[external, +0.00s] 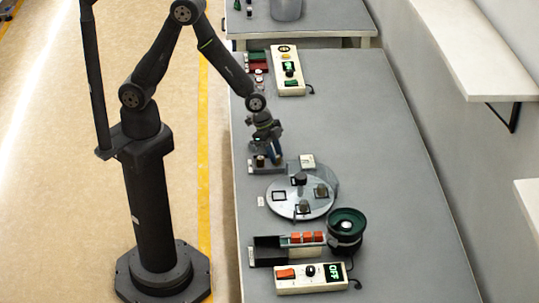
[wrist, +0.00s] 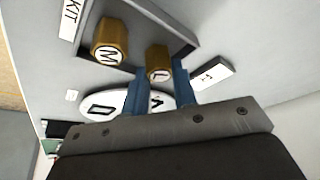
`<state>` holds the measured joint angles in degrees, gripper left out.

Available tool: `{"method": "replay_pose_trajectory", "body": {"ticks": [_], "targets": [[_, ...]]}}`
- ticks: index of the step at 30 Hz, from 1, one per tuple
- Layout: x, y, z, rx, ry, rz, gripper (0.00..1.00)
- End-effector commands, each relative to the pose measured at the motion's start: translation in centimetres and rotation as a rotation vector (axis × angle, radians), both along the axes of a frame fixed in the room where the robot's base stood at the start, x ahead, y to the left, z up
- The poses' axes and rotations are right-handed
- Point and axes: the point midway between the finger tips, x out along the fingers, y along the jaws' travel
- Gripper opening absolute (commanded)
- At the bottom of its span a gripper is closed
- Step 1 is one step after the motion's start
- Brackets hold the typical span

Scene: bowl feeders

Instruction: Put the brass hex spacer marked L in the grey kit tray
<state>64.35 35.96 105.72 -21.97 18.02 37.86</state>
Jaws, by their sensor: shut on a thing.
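The brass hex spacer marked L (wrist: 158,62) is between the blue fingers of my gripper (wrist: 160,77), which is shut on it. Its lettered end faces the wrist camera. The grey kit tray (external: 267,171) is under my gripper (external: 273,155) in the external view. In the wrist view, the tray's wall (wrist: 176,20) runs behind the held spacer, which appears over or inside the tray; I cannot tell whether it touches the floor. Another brass spacer, marked M (wrist: 110,44), stands in the tray beside it. The held spacer is hidden by the fingers in the external view.
A round turntable (external: 311,206) with dark pieces is close in front of the tray. Another control box (external: 288,80) stands behind. The table's right side is clear.

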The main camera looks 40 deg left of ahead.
Motion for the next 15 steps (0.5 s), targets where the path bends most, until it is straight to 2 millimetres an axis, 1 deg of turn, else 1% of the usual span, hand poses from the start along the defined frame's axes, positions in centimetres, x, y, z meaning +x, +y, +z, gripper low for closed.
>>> {"method": "replay_pose_trajectory", "body": {"ticks": [4,5,6,8,15], "targets": [[-0.01,-0.01,-0.29,0.0,0.0,0.0,0.0],[-0.01,-0.01,-0.33,0.0,0.0,0.0,0.27],[-0.01,-0.01,-0.29,0.0,0.0,0.0,0.35],[-0.01,-0.01,-0.28,0.0,0.0,0.0,0.47],[-0.02,-0.01,-0.27,0.0,0.0,0.0,0.47]]}}
